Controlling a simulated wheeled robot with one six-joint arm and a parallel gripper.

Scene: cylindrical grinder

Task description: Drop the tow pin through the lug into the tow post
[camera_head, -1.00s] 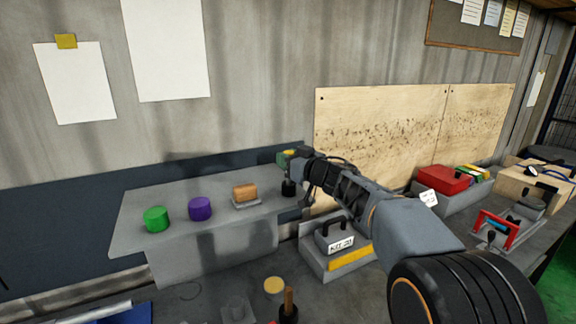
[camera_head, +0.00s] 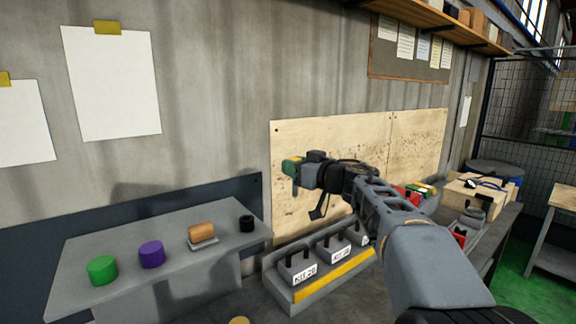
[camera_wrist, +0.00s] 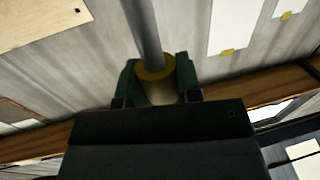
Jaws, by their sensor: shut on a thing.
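My gripper (camera_head: 292,166) is raised in front of the wooden wall panel, above and right of the grey shelf. In the wrist view its green fingers (camera_wrist: 160,82) are shut around the yellow collar (camera_wrist: 156,72) of a grey rod, which looks like the tow pin (camera_wrist: 146,28). The rod runs out of the top of that view. In the head view the held pin is small and mostly hidden by the gripper. I cannot make out the lug or the tow post in either view.
The grey shelf (camera_head: 75,255) bears a green cylinder (camera_head: 102,270), a purple cylinder (camera_head: 152,254), an orange-brown piece (camera_head: 201,232) and a black hollow cylinder (camera_head: 247,223). A grey rack (camera_head: 300,312) with labelled kit blocks (camera_head: 296,268) stands below my arm. A wooden box (camera_head: 462,192) is right.

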